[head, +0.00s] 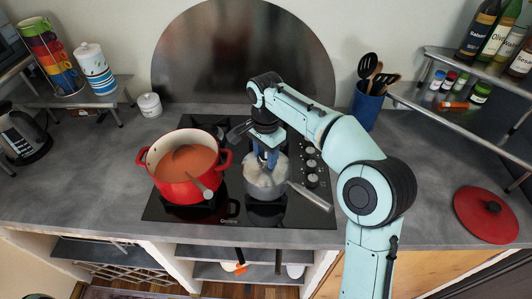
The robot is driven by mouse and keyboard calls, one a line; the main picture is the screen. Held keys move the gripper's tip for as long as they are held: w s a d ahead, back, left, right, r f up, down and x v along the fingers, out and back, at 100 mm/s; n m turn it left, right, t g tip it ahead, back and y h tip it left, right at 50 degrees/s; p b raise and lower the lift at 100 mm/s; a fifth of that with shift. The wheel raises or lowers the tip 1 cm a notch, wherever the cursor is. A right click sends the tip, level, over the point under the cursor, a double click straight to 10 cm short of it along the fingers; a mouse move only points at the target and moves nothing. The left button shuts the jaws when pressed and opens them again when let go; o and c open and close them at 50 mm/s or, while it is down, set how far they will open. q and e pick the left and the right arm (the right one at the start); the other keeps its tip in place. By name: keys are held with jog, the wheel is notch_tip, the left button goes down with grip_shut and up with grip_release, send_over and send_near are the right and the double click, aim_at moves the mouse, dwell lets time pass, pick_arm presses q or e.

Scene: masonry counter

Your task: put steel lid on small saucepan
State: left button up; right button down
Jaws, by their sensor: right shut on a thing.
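The small steel saucepan (264,189) stands on the front right part of the black hob, its handle pointing to the lower right. My right gripper (268,164) points down over the saucepan and is shut on what looks like the steel lid (282,169). The lid appears at the saucepan's mouth. I cannot tell whether it rests on the rim or is just above it. The gripper hides the lid's knob and part of its top. My left gripper is not in view.
A red pot (176,190) of orange soup with a ladle stands close left of the saucepan. A red lid (485,214) lies on the counter at right. A blue utensil pot (366,106) stands behind my right arm. The counter's left front is clear.

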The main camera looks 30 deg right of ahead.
jog(key=c, duration=0.5)
grip_release()
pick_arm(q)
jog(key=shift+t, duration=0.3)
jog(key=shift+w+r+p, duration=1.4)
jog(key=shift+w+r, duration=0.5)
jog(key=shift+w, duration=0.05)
pick_arm(e)
jog(key=shift+r, duration=6.6)
